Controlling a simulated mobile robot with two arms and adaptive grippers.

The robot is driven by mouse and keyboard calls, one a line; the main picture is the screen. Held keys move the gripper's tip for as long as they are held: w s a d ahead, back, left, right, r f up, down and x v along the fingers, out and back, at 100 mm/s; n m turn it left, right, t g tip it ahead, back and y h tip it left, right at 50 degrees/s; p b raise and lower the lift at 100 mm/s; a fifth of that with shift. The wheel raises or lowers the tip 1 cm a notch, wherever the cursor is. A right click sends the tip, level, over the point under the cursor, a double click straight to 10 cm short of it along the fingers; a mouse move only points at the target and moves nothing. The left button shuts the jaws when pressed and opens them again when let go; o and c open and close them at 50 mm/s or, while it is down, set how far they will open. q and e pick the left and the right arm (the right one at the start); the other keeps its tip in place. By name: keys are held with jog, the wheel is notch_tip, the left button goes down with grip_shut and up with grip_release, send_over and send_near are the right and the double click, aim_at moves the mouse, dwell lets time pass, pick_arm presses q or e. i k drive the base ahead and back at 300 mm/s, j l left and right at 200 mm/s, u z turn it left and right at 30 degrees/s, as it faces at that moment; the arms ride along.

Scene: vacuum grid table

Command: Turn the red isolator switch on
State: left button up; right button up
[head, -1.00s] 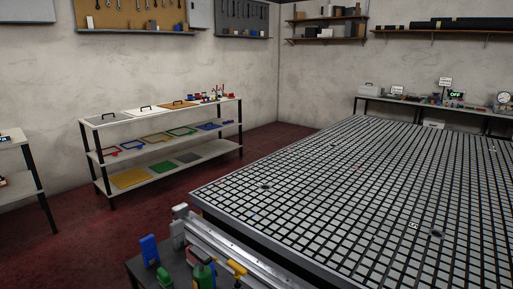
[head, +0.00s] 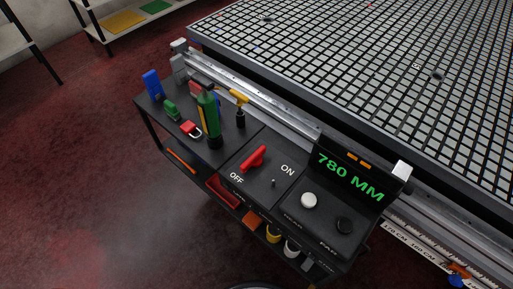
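The red isolator switch (head: 254,158) is a red handle on a black panel (head: 262,178) in the head view, below the middle. White "OFF" lettering (head: 237,178) is at its lower left and "ON" (head: 288,170) at its right. The handle lies at a slant, its lower-left end nearer the "OFF" side. Neither of my grippers is in view.
A green bottle-like tool (head: 208,117), yellow-handled tool (head: 239,98) and red padlock (head: 190,129) stand left. The grid table (head: 350,50) lies behind.

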aim_at(255, 159)
jog(key=j+z, duration=0.2)
jog(key=z, duration=0.15)
jog(key=i+j+z, duration=0.1)
jog(key=z, duration=0.25)
jog(key=j+z, duration=0.45)
jog(key=j, duration=0.4)
jog(key=k+j, duration=0.1)
jog(key=j, duration=0.35)
jog(key=j+z, duration=0.15)
jog(key=j, duration=0.35)
jog(key=k+j+z, duration=0.1)
jog(key=j, duration=0.35)
